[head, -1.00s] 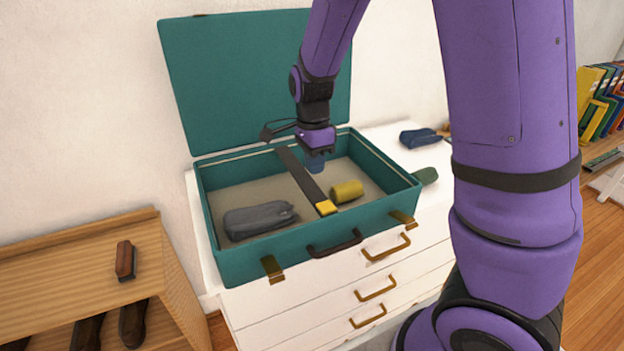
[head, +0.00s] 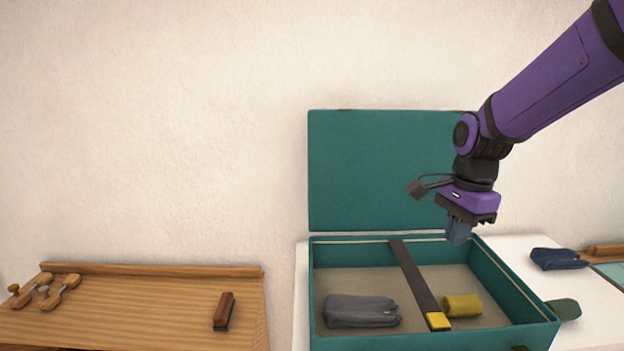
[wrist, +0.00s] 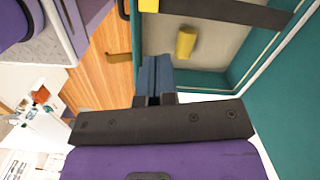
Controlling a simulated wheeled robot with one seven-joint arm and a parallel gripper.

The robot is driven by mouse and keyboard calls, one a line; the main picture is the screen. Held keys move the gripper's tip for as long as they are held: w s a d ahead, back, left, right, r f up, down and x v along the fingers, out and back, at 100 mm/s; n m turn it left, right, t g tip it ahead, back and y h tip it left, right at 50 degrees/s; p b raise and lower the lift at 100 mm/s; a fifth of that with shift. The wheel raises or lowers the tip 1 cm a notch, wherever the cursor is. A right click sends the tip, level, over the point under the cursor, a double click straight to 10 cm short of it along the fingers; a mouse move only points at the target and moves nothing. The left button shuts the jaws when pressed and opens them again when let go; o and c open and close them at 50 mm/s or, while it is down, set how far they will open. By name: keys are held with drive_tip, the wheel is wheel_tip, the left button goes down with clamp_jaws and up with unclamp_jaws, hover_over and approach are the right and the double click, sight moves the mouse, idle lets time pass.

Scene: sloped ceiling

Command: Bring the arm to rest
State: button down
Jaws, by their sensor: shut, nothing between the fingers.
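My gripper (head: 459,238) is shut and empty, pointing down above the back right part of an open teal suitcase (head: 540,338). Its blue-grey fingers also show pressed together in the wrist view (wrist: 155,75). My purple arm reaches in from the upper right of the head view. In the suitcase lie a grey rolled cloth (head: 360,311) at left and a yellow roll (head: 462,305) at right. A dark strap with a yellow end (head: 415,280) runs between them. The yellow roll shows in the wrist view too (wrist: 186,42).
The suitcase lid (head: 380,170) stands up against the wall. A dark blue pouch (head: 558,259) and a green item (head: 564,309) lie on the white dresser (head: 600,325) at right. A wooden bench (head: 130,300) at left holds a brush (head: 224,311) and shoe trees (head: 48,290).

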drive_tip(key=s+d+r+n+t, duration=0.1)
drive_tip(key=s+r+n+t, duration=0.1)
drive_tip(key=s+r+n, duration=0.3)
drive_tip(key=s+d+r+n+t, duration=0.1)
drive_tip(key=s+r+n+t, duration=0.2)
drive_tip(key=s+n, duration=0.6)
drive_tip(key=s+r, duration=0.2)
drive_tip(key=s, duration=0.3)
drive_tip(key=shift+d+n+h, duration=0.2)
drive_tip(key=shift+n+h, duration=0.2)
idle(0.8)
